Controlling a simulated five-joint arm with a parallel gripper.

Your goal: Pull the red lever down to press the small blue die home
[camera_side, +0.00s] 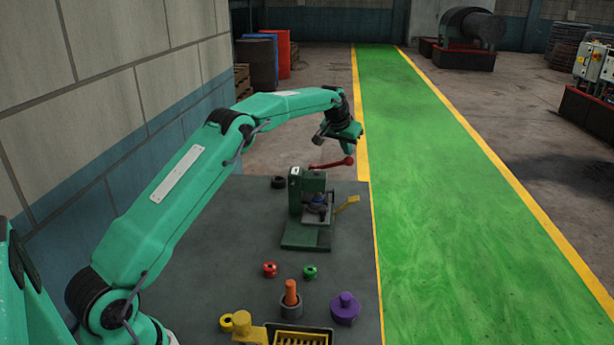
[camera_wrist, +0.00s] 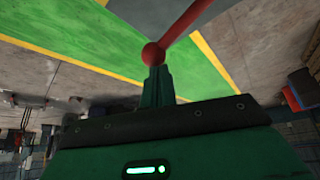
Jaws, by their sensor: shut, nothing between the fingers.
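The red lever (camera_side: 331,164) sticks out from the top of a small green press (camera_side: 311,205), slanting slightly up to the right to a ball knob. The small blue die (camera_side: 316,200) shows in the press, partly hidden by its parts. My gripper (camera_side: 349,150) is shut and empty, just above the knob in the side view. In the wrist view the red lever (camera_wrist: 185,22) enters from the top, and its ball knob lies right at the tips of my gripper (camera_wrist: 156,68). I cannot tell whether they touch.
A yellow tab (camera_side: 348,203) juts from the press's right side. A black ring (camera_side: 278,182) lies behind left. The table's left middle is clear.

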